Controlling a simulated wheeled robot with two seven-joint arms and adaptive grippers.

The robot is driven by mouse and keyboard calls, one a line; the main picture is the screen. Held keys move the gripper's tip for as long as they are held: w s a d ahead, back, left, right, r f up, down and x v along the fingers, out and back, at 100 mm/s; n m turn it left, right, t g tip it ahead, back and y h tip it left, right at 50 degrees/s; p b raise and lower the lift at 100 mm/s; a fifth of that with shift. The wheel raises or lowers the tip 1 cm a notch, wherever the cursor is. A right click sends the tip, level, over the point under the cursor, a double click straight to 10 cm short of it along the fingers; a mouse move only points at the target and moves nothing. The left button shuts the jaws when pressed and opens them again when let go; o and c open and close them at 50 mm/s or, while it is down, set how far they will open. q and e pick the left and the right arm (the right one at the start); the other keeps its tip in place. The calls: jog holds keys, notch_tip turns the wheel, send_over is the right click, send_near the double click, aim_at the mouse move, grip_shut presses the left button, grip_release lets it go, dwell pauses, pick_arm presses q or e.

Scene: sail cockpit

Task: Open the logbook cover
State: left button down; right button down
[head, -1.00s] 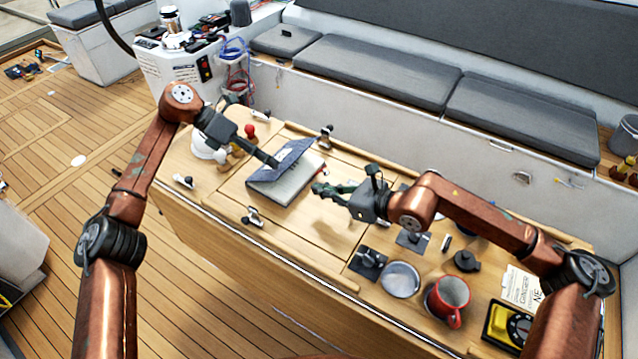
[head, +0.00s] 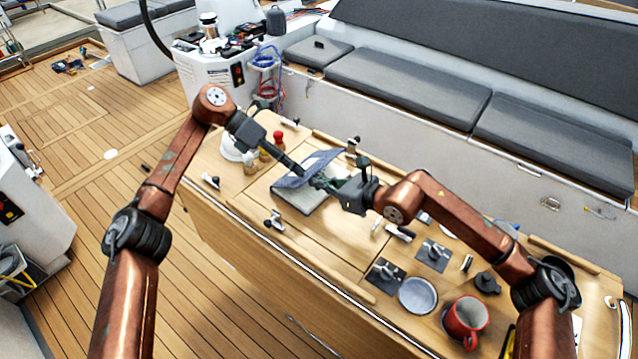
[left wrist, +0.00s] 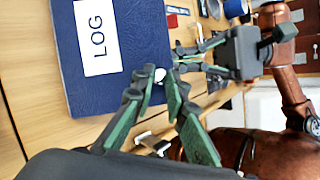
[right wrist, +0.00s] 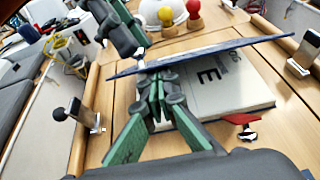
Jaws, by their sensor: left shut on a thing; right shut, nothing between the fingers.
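The logbook lies on the wooden table with its blue cover (head: 322,158) tilted up and its pale pages (head: 298,199) showing beneath. The left wrist view shows the outer face of the cover (left wrist: 140,35) with a white LOG label (left wrist: 97,36). My left gripper (head: 302,172) is shut on the cover's free edge. My right gripper (head: 316,182) is shut and empty close beside it. In the right wrist view, the right fingertips (right wrist: 166,88) are just below the raised cover (right wrist: 215,51), in front of the printed page (right wrist: 225,85); whether they touch the cover is unclear.
Red-topped and yellow-topped pegs (right wrist: 194,14) stand behind the book. Metal latches (head: 273,221) are around it. The tabletop (head: 325,240) in front of the book is clear.

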pick_arm(q)
jog(key=shift+d, duration=0.1)
pick_arm(e)
jog(key=shift+w+a+r+g+h, duration=0.15)
jog(key=shift+a+r+g+h, duration=0.1)
jog(key=shift+r, duration=0.2)
jog(key=shift+w+a+r+g+h, duration=0.15)
jog(key=shift+a+r+h, duration=0.1)
jog(key=shift+r, duration=0.2)
pick_arm(q)
jog(key=shift+s+d+f, duration=0.1)
pick_arm(e)
jog(key=shift+r, duration=0.25)
pick_arm(q)
jog(key=c, duration=2)
grip_release()
jog(key=shift+o, duration=0.6)
jog(key=shift+a, duration=0.2)
pick_arm(e)
jog(key=shift+f, duration=0.2)
